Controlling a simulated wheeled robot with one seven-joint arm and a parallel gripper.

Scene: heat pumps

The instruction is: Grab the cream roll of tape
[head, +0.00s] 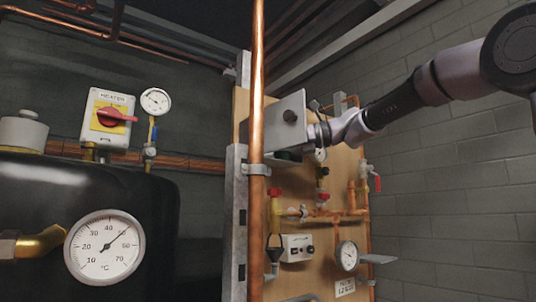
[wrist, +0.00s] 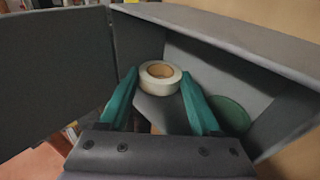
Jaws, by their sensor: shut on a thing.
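The cream roll of tape (wrist: 160,76) lies inside a grey metal box (wrist: 222,70) in the wrist view, its brown core facing up. My gripper (wrist: 159,84) reaches in from the open front. Its two teal fingers are on the left and right of the roll, shut on it at the tips. In the head view my gripper is mostly hidden behind the box's open grey door (head: 279,121), and the roll does not show there.
A green round thing (wrist: 229,115) lies in the box, partly behind the right finger. The box walls are close around my fingers. In the head view, a vertical copper pipe (head: 257,210) stands in front of the board, with valves and a gauge (head: 347,255) below my gripper.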

